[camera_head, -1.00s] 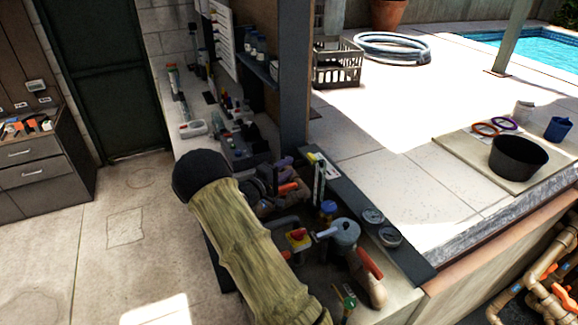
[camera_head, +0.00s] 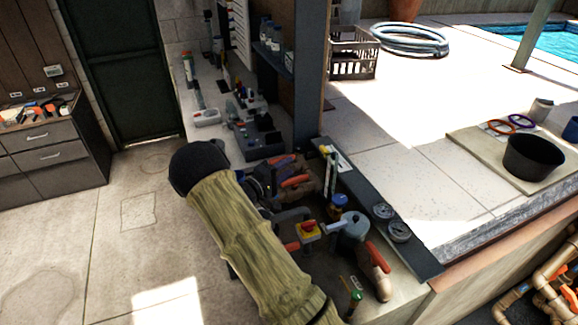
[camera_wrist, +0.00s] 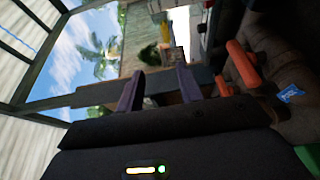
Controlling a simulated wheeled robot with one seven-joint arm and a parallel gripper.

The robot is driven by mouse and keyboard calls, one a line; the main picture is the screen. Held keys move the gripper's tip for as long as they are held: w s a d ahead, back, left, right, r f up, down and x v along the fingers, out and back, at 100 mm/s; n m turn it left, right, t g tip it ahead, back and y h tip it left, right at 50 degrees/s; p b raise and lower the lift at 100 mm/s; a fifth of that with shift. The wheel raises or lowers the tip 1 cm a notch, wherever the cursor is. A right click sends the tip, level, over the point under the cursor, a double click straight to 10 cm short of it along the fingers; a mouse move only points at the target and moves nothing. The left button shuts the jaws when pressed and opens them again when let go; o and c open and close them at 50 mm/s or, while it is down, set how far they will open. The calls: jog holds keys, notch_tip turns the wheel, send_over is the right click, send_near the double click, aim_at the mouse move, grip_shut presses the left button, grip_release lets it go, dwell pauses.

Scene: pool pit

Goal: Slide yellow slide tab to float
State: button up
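A small yellow piece (camera_head: 324,149), which looks like the slide tab, sits at the top of an upright pale strip (camera_head: 330,172) on the dark ledge. No float marking is legible.
Close by are a red-and-yellow switch box (camera_head: 307,231), a grey domed valve housing (camera_head: 350,227), orange-red handles (camera_head: 296,181) and round gauges (camera_head: 397,231). A dark post (camera_head: 308,80) stands behind. Open paving (camera_head: 420,170) lies to the right.

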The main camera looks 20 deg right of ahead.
jog(key=shift+v, duration=1.1)
jog(key=shift+p, duration=0.5)
